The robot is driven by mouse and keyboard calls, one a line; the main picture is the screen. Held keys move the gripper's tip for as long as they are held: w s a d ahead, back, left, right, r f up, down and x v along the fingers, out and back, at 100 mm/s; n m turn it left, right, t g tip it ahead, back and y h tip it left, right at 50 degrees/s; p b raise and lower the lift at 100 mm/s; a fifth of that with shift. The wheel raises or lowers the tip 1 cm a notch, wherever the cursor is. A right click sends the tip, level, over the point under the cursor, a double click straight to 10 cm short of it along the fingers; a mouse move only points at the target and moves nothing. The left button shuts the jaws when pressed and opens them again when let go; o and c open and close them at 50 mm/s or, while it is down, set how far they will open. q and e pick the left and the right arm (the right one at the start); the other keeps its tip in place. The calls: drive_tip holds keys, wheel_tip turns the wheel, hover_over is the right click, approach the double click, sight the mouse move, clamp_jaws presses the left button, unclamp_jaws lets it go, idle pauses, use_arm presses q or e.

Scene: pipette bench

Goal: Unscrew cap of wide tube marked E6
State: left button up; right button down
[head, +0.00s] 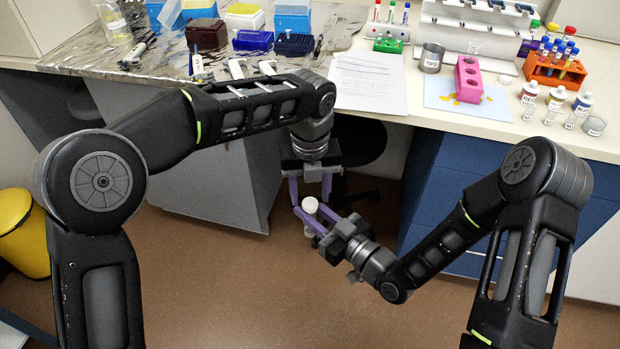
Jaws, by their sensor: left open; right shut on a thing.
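A tube (309,232) with a wide white cap (310,204) is held upright in the air in front of the bench. No marking on it is readable at this size. My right gripper (313,217) comes in from the right and is shut on the tube below the cap. My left gripper (310,194) points down from above with its purple fingers open, one on each side of the cap. I cannot tell whether either finger touches the cap. Part of the tube is hidden by the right gripper's fingers.
A pink rack (467,82) with holes stands on a pale blue mat (492,108) on the bench. An orange rack (548,74) of capped tubes, bottles and a metal cup (431,58) stand near it. Papers (370,84) lie left of the mat. Open floor is below the grippers.

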use_arm(q)
drive_tip(key=shift+f, duration=0.95)
drive_tip(key=shift+c, duration=0.2)
clamp_jaws()
